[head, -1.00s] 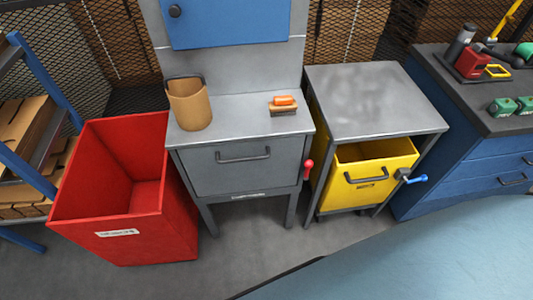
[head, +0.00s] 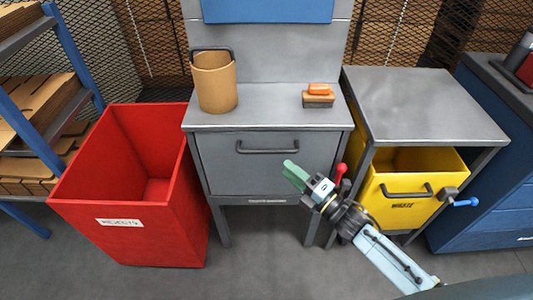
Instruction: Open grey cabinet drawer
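The grey cabinet (head: 190,142) stands in the middle of the head view, with a closed grey drawer (head: 240,168) in its front. The drawer has a dark horizontal bar handle (head: 267,148). My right gripper (head: 292,172) comes in from the lower right and is in front of the drawer's right part, below and right of the handle. It appears apart from the handle. Its green fingers overlap from this angle, so their opening cannot be made out. My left gripper is not in view.
A brown bucket (head: 215,85) and an orange-topped brush (head: 318,97) stand on the cabinet top. A red bin (head: 140,225) stands left. A red-knobbed lever (head: 341,170) is beside my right gripper. A yellow waste bin (head: 403,205) sits under a grey table (head: 425,105) at right.

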